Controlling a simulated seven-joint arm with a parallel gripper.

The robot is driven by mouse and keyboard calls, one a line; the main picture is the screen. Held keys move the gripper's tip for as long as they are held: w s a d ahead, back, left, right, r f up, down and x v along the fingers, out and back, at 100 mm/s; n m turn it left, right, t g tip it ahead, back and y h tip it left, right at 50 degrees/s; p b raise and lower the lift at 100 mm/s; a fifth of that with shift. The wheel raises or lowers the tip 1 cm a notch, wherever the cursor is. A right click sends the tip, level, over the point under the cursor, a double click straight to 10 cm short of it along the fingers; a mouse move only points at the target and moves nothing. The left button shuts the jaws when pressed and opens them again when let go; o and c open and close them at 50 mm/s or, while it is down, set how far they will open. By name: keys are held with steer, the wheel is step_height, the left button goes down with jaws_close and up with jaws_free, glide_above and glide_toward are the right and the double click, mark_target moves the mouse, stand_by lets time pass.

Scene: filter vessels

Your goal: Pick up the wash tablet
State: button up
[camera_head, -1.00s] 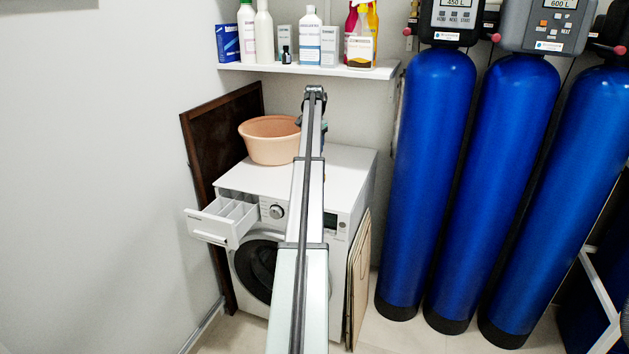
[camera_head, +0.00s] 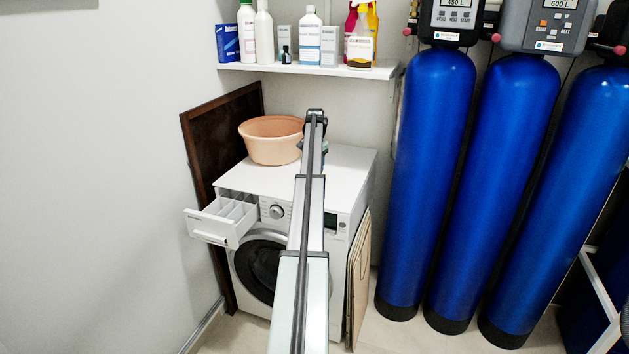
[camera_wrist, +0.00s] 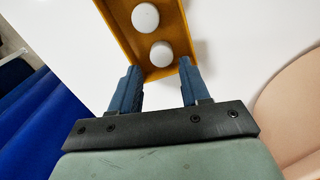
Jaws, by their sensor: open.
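Two round white wash tablets lie in an orange-yellow tray (camera_wrist: 178,22) in the wrist view. One tablet (camera_wrist: 161,54) is nearer my gripper; the other tablet (camera_wrist: 145,17) is farther up, near the picture's top edge. My gripper (camera_wrist: 158,73) is open and empty, with its blue fingers apart. Its fingertips show just below the nearer tablet in the picture, one to each side, with the right fingertip overlapping the tray's edge. I cannot tell the height between fingertips and tray. In the head view my arm hides the tray and tablets.
The white washing machine (camera_head: 345,168) has its detergent drawer (camera_head: 222,220) pulled out. A peach basin (camera_head: 270,140) stands on its top at the left. A shelf (camera_head: 300,69) with bottles and boxes hangs above. Tall blue tanks (camera_head: 425,190) stand to the right.

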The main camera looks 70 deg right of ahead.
step_height(320, 180, down, 4)
steer(key=shift+w+a+f, duration=0.15)
steer(key=shift+f, duration=0.1)
steer(key=c, duration=0.8)
steer(key=shift+r, duration=0.1)
